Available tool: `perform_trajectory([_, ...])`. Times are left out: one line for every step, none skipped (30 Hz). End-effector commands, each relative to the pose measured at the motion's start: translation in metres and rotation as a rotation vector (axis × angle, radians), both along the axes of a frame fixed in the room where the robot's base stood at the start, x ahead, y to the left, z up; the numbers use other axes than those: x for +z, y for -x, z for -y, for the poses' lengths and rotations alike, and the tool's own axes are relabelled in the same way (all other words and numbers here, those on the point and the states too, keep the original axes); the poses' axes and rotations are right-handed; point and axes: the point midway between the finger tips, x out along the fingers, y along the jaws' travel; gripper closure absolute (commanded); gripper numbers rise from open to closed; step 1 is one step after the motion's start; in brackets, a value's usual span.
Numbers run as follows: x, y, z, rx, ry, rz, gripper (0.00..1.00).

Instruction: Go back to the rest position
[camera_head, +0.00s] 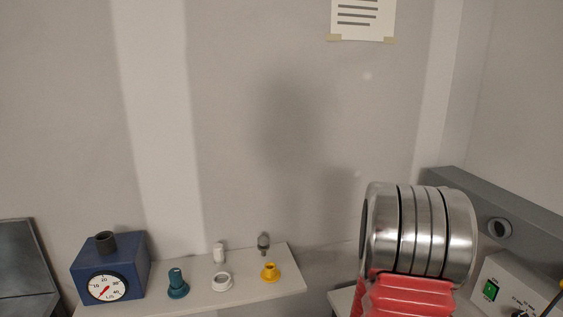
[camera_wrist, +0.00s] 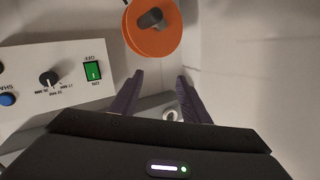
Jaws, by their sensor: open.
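My gripper (camera_wrist: 160,75) shows in the wrist view with its two dark fingers apart and nothing between them. An orange disc (camera_wrist: 157,41) with a grey stub at its middle lies beyond the fingertips. A pale control box (camera_wrist: 60,80) with a green switch, a black knob and a blue button is left of the fingers. The same kind of box (camera_head: 500,284) shows at the right edge of the head view. I cannot make out my gripper in the head view.
A blue gauge box (camera_head: 128,263), a teal fitting (camera_head: 177,285), a white ring (camera_head: 222,282) and a yellow fitting (camera_head: 270,273) stand on a pale shelf (camera_head: 289,289). A large steel cylinder (camera_head: 421,232) with a red part fills the right.

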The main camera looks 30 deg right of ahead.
Motion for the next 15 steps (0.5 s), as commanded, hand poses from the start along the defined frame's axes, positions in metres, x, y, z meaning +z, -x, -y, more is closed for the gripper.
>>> perform_trajectory([0.007, -0.019, -0.010, 0.049, -0.024, 0.007, 0.58])
perform_trajectory([0.010, -0.028, -0.016, 0.076, -0.040, 0.008, 0.58])
perform_trajectory([0.013, -0.042, -0.025, 0.115, -0.062, 0.008, 0.58])
perform_trajectory([0.015, -0.050, -0.031, 0.143, -0.080, 0.007, 0.58])
perform_trajectory([0.018, -0.060, -0.039, 0.172, -0.096, 0.006, 0.58])
perform_trajectory([0.021, -0.071, -0.049, 0.210, -0.117, 0.003, 0.58])
perform_trajectory([0.024, -0.080, -0.057, 0.238, -0.133, -0.001, 0.58])
perform_trajectory([0.026, -0.088, -0.065, 0.266, -0.148, -0.004, 0.58])
perform_trajectory([0.030, -0.099, -0.077, 0.305, -0.168, -0.011, 0.58])
perform_trajectory([0.032, -0.106, -0.085, 0.334, -0.184, -0.016, 0.58])
perform_trajectory([0.035, -0.113, -0.095, 0.363, -0.198, -0.022, 0.58])
perform_trajectory([0.039, -0.122, -0.107, 0.401, -0.215, -0.031, 0.58])
perform_trajectory([0.041, -0.128, -0.117, 0.429, -0.230, -0.039, 0.58])
perform_trajectory([0.044, -0.134, -0.127, 0.458, -0.243, -0.047, 0.58])
perform_trajectory([0.048, -0.140, -0.140, 0.496, -0.260, -0.059, 0.58])
